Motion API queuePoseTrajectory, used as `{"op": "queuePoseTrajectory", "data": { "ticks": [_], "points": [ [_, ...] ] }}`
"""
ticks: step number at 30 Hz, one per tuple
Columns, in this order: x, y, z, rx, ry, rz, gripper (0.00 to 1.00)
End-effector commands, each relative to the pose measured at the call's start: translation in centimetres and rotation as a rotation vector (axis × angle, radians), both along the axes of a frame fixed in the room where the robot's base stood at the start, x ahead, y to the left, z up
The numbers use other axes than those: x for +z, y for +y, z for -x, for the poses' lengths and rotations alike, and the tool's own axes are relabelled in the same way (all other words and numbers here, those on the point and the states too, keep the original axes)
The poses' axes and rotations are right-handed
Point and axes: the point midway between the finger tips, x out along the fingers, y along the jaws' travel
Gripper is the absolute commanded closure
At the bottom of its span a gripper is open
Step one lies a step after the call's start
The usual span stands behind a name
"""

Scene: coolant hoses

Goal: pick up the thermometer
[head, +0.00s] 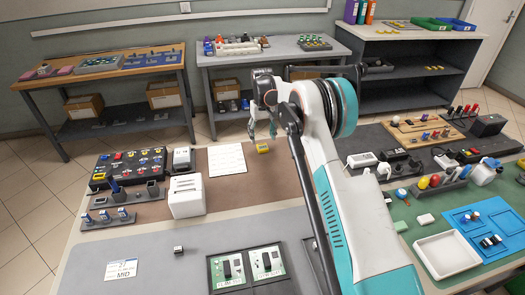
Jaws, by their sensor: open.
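My gripper (262,133) is open, its fingers pointing down above the brown mat on the work table. A small yellow block-like thing (262,149) lies on the mat just below and beyond the fingertips, seemingly apart from them. I cannot tell whether it is the thermometer, as it is too small to read. No other thing in the head view can be made out for certain as a thermometer. My white and teal arm hides part of the table to the right of the gripper.
A white sheet (227,159) lies left of the gripper. A white tray (447,254) is at right. The brown mat around the sheet is mostly clear.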

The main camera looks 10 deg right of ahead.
Motion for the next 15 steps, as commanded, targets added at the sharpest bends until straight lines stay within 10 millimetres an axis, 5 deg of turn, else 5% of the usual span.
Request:
{"op": "queuePoseTrajectory", "data": {
  "ticks": [15],
  "points": [
    [-5.3,-0.1,0.0,0.000,0.000,0.000,0.38]
  ]
}}
